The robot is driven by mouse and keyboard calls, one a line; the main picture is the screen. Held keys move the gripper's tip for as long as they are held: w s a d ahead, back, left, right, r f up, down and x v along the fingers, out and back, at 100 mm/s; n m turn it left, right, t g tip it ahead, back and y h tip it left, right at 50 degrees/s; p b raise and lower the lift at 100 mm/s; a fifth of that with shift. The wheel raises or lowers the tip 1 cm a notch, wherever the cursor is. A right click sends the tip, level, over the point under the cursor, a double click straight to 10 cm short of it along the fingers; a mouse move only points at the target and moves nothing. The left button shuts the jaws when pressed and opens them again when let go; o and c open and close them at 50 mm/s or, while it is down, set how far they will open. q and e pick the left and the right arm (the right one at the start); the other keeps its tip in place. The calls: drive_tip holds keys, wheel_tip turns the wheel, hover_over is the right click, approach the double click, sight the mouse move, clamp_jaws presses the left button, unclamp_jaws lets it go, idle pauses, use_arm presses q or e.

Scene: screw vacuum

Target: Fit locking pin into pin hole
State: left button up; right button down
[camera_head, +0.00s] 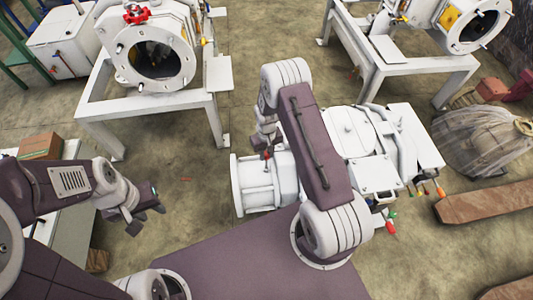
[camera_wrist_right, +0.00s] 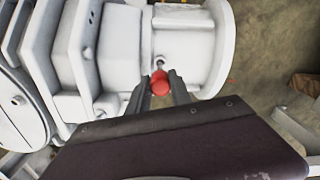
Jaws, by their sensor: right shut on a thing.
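A locking pin with a round red head (camera_wrist_right: 160,84) is held between the fingers of my right gripper (camera_wrist_right: 160,92). In the head view the red head (camera_head: 267,154) shows small beside the gripper, over the white cylindrical part of a machine (camera_head: 262,185). In the right wrist view a small metal ring or hole (camera_wrist_right: 159,64) on the white surface lies just beyond the red head. I cannot tell whether the pin's shaft is in it. My left gripper (camera_head: 145,219) is open and empty at the left, away from the machine.
White machines on frames stand at the back left (camera_head: 155,50) and back right (camera_head: 440,25). A cardboard box (camera_head: 40,146) is on the left. A wrapped bundle (camera_head: 482,140) and a wooden beam (camera_head: 484,206) lie at the right.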

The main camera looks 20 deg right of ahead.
drive_tip(key=shift+f+b, duration=2.85)
drive_tip(key=shift+f, duration=1.15)
drive_tip(key=c, duration=1.1)
unclamp_jaws()
wheel_tip(320, 180, up, 9)
drive_tip(key=p, duration=0.3)
